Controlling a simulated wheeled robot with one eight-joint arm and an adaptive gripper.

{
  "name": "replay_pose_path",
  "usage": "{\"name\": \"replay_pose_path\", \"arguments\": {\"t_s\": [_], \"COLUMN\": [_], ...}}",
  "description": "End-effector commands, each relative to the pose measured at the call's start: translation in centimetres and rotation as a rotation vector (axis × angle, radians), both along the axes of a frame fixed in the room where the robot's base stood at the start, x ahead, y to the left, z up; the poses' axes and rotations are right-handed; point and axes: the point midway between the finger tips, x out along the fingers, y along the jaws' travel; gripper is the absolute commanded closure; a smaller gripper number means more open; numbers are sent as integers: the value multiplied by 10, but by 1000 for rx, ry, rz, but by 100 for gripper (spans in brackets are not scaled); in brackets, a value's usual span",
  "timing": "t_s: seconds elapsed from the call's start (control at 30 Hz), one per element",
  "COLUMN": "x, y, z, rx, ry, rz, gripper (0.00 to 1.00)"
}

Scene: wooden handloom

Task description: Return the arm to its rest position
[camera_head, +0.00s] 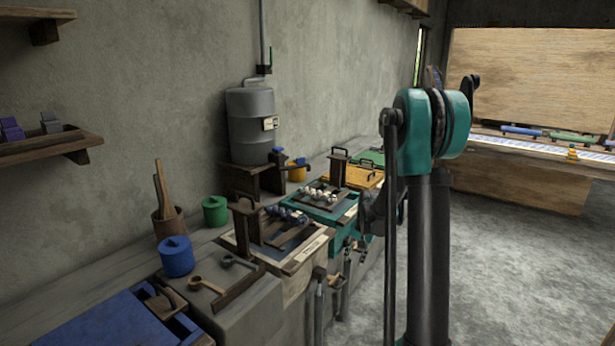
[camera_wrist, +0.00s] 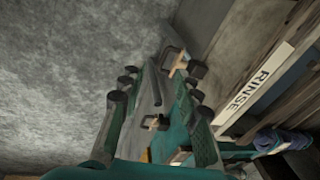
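My arm (camera_head: 428,225), teal and black, stands upright right of centre in the head view, in front of the bench. My gripper (camera_wrist: 160,84) shows in the wrist view with its two dark fingers spread apart. No object is held between them. Hanging tools (camera_wrist: 158,122) appear beyond and between the fingers, and I cannot tell how far away they are. In the head view I cannot make out the fingertips; dark parts beside the arm column may belong to the gripper.
A bench (camera_head: 110,262) runs along the wall with blue and green pots, trays and a grey tank (camera_head: 250,122). Tools (camera_head: 320,300) hang at its front. A "RINSE" label (camera_wrist: 257,92) shows close by at right. Grey floor (camera_head: 500,270) lies open at right.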

Motion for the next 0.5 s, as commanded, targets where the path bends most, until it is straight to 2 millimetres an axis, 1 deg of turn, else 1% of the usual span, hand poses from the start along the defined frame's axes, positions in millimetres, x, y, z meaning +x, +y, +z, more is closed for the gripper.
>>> {"name": "replay_pose_path", "arguments": {"t_s": [0.03, 0.17, 0.2, 0.33, 0.5], "x": [-17, -56, -69, -109, -165], "y": [1, 1, 1, 2, 1], "z": [11, 33, 38, 53, 63], "rx": [-9, -38, -48, -79, -121], "ry": [-11, -44, -53, -84, -124], "rz": [21, 79, 99, 158, 236], "gripper": [67, 67, 67, 67, 67]}}
